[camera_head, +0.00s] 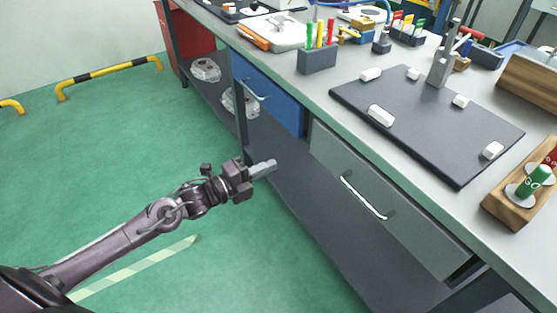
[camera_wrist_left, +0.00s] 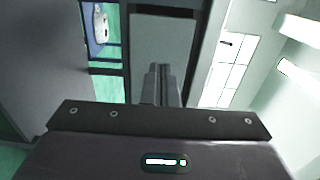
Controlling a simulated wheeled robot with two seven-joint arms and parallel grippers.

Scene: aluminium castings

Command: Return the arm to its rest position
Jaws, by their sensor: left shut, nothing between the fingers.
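My left arm reaches in from the lower left of the head view. Its gripper (camera_head: 264,168) is shut and empty, held over the green floor in front of the workbench, beside the drawers. In the left wrist view the two fingers (camera_wrist_left: 161,82) lie together with nothing between them. My right gripper does not show in either view.
The grey workbench has a blue drawer (camera_head: 266,92) and a grey drawer (camera_head: 385,196) with a handle. Castings (camera_head: 206,70) lie on its lower shelf. A dark plate (camera_head: 425,125) with white blocks lies on top. Yellow-black barriers (camera_head: 108,76) stand on the open floor.

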